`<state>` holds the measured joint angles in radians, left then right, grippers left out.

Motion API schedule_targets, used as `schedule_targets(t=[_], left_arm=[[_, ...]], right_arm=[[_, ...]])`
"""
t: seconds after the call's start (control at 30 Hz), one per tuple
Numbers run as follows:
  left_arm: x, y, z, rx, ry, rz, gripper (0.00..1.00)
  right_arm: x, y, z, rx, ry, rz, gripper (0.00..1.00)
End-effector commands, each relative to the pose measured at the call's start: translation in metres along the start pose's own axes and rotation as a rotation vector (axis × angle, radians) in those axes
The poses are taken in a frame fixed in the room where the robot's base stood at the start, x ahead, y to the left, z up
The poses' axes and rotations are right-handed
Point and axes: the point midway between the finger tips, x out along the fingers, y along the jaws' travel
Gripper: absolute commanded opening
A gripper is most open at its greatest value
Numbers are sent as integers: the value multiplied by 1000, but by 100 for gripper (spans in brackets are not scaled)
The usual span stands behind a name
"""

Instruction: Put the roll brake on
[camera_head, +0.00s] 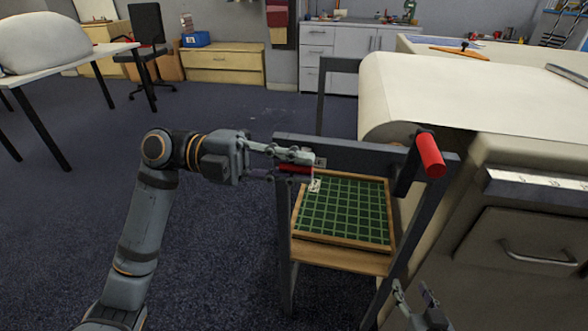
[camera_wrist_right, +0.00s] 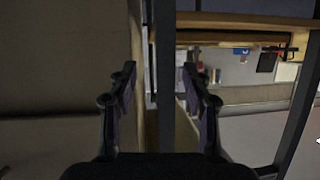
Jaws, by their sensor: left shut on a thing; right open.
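My left gripper (camera_head: 304,168) is shut on a small red handle (camera_head: 291,169) at the left end of the dark roll stand (camera_head: 345,153). The handle looks like the roll brake lever, partly hidden by the fingers; I cannot tell its exact setting. Small pale tags show beside the fingers. A larger red cylinder (camera_head: 431,155) sticks out at the stand's right end, apart from both grippers. The cloth roll (camera_head: 376,112) lies behind the stand. My right gripper (camera_head: 417,294) is open and empty, low at the right; its parted fingers also show in the right wrist view (camera_wrist_right: 158,85).
A wooden tray with a green gridded mat (camera_head: 343,207) sits on a shelf inside the stand, below the bar. The long cloth table (camera_head: 470,95) and a drawer cabinet (camera_head: 525,245) close off the right. Open floor (camera_head: 80,220) lies to the left.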

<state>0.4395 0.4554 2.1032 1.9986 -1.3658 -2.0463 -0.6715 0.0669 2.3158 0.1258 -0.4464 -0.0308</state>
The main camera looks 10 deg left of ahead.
Motion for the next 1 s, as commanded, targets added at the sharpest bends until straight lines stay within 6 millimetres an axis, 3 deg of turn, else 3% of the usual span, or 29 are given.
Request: schedule_targets(t=[0.2, 0.4, 0.63, 1.0], left_arm=[[0, 3, 1, 19, -1, 0, 0], [0, 4, 1, 30, -1, 1, 0], [0, 4, 1, 37, -1, 2, 0], [0, 5, 0, 37, -1, 4, 0]], right_arm=[[0, 1, -68, -22, 268, 7, 49], [-10, 1, -109, -36, 430, 9, 49], [-17, 0, -131, -43, 519, 10, 49], [-19, 0, -135, -44, 537, 10, 49]])
